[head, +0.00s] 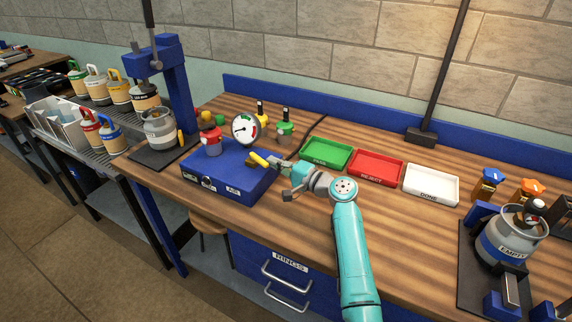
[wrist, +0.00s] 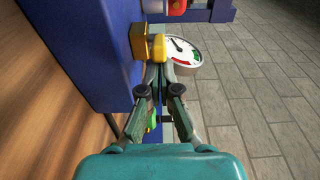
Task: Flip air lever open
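The blue box (head: 215,182) with an AIR label on its front stands on the wooden bench; its blue side (wrist: 88,60) fills the left of the wrist view. The yellow air lever (head: 258,160) sits at the box's right end. In the wrist view the yellow lever (wrist: 158,47) juts from a brass block (wrist: 141,42). My gripper (head: 274,163) is right at the lever; in the wrist view its fingertips (wrist: 161,72) are drawn together just short of the yellow end. I see nothing between the fingers, and I cannot tell whether they touch the lever.
A round white gauge (head: 245,129) and a red-topped part (head: 210,141) stand at the box. Green (head: 327,153), red (head: 376,167) and white (head: 431,184) trays lie to the right. A blue press (head: 180,95) stands to the left. Bare bench lies before the trays.

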